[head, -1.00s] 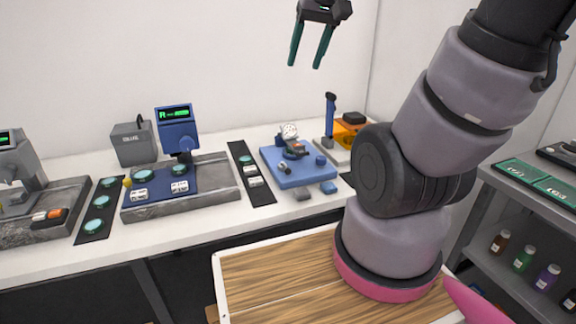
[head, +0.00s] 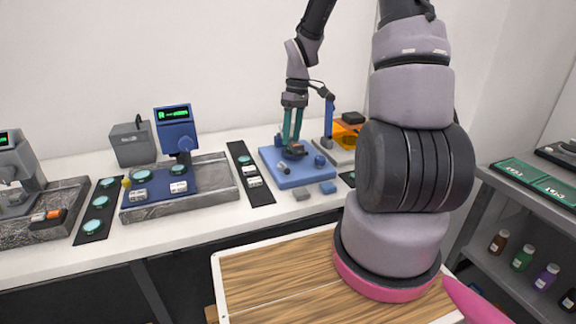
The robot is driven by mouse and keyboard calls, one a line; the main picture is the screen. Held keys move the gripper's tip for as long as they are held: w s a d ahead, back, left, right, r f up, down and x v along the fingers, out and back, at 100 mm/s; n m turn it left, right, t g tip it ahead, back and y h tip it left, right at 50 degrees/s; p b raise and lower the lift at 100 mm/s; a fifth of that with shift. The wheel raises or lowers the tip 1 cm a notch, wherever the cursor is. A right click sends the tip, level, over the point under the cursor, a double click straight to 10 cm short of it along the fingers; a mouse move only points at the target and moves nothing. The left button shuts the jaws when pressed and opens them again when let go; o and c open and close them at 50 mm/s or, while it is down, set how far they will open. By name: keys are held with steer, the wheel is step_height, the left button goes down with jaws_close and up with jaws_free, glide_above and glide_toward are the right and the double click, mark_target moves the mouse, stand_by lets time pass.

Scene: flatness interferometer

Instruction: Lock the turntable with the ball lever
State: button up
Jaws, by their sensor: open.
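The blue fixture plate (head: 295,179) lies on the bench right of centre and carries small parts around a dark, round mount that looks like the turntable. A small silver ball-ended part (head: 283,170) sits at its left front, perhaps the ball lever; it is too small to be sure. A blue knob (head: 319,160) stands at the right, and a small orange piece (head: 298,149) lies on the mount. My gripper (head: 292,141) points down with green fingers open over the back of the plate. It hides the dial gauge; contact cannot be told.
A blue post (head: 329,116) and an orange-and-black unit (head: 347,130) stand close on the right. A black strip with discs (head: 250,172) and a blue display instrument (head: 175,129) are to the left.

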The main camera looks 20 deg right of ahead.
mark_target(284, 168)
steer(key=f, duration=0.3)
steer(key=a+f, duration=0.1)
steer(key=f, duration=0.2)
steer(key=s+f, duration=0.1)
steer(key=f, duration=0.2)
steer(key=shift+s+a+f, duration=0.1)
steer(key=shift+a+f, duration=0.2)
steer(key=shift+f, duration=0.1)
jaws_close()
